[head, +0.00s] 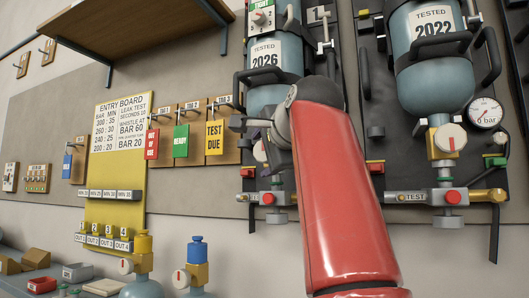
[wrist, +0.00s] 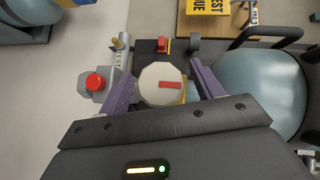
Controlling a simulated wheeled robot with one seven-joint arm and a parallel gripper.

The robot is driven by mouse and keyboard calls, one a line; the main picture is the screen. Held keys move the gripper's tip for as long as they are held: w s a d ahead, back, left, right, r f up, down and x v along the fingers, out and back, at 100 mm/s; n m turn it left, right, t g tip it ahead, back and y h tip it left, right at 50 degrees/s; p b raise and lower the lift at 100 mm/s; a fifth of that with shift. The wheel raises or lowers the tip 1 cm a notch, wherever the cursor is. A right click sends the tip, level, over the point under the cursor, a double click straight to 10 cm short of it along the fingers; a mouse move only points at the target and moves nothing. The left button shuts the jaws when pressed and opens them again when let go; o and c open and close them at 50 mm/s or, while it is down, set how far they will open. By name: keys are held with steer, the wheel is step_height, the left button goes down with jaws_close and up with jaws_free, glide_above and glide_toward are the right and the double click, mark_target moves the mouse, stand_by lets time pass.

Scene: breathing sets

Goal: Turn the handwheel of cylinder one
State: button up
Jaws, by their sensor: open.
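Cylinder one (head: 265,97) is a blue-grey bottle marked 2026, hung on the dark panel with the number 1 plate (head: 319,14). Its cream handwheel (wrist: 160,84) has a red bar and sits between the two purple fingers of my gripper (wrist: 163,76) in the wrist view. The fingers are open, one on each side; whether they touch the rim I cannot tell. In the head view, my red arm and gripper (head: 257,135) cover most of the valve, and only a sliver of the handwheel (head: 259,152) shows.
A second cylinder (head: 433,80) marked 2022 hangs to the right with its own cream handwheel (head: 450,138) and a gauge (head: 486,111). Below cylinder one is a test fitting with a red knob (head: 268,198). A yellow entry board (head: 115,190) and hanging tags are at left.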

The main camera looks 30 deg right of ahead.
steer(key=v, duration=0.8)
